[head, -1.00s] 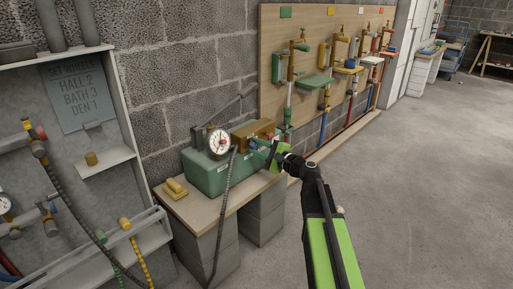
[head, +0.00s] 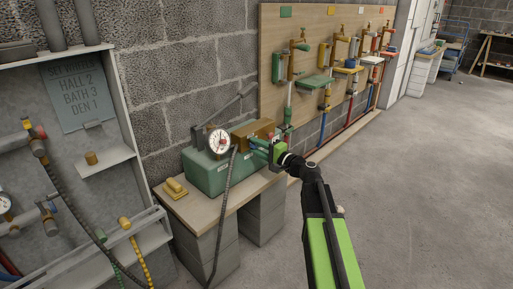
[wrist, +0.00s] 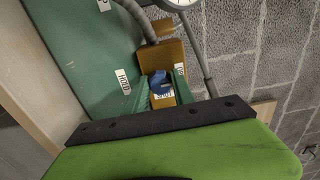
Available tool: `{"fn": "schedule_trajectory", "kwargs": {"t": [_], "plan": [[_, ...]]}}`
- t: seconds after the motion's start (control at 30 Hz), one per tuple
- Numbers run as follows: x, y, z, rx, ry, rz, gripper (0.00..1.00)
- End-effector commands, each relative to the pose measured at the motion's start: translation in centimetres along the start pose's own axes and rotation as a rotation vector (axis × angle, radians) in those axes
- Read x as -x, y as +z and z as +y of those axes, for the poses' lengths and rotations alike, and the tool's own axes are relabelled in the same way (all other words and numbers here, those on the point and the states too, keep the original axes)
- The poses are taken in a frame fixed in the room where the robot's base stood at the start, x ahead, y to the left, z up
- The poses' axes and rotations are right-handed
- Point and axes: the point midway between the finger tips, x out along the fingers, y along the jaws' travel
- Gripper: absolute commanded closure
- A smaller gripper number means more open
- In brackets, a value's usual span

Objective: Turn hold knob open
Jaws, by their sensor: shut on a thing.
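The green test pump box (head: 205,172) sits on a bench, with a brass block (head: 252,134) at its right end. In the wrist view the brass block (wrist: 172,52) has a blue knob (wrist: 158,78) in front of it. A white label by the knob appears to read SHUT, and a HOLD label is on the green box to the left. My gripper (wrist: 163,92) is shut on the blue knob, one green finger on each side. In the head view my gripper (head: 261,148) reaches the block from the right and mostly hides the knob.
A round gauge (head: 219,141) and a dark hose (head: 228,190) are left of the block. The pump lever rises behind. A yellow block (head: 174,188) lies on the bench (head: 210,205). A board (head: 325,70) with several taps stands behind. The floor at right is clear.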

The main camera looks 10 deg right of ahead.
Motion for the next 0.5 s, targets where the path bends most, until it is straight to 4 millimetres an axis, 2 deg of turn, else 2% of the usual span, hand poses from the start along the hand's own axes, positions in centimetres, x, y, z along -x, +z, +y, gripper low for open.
{"fn": "schedule_trajectory", "kwargs": {"t": [0.3,0.33,0.47,0.5], "plan": [[0.08,0.09,0.1,0.004,0.003,-0.002,1.0],[0.08,0.1,0.1,0.004,0.003,-0.002,0.66],[0.05,0.08,0.08,0.002,0.002,-0.002,0.49],[0.04,0.07,0.07,0.002,0.002,-0.002,0.48]]}}
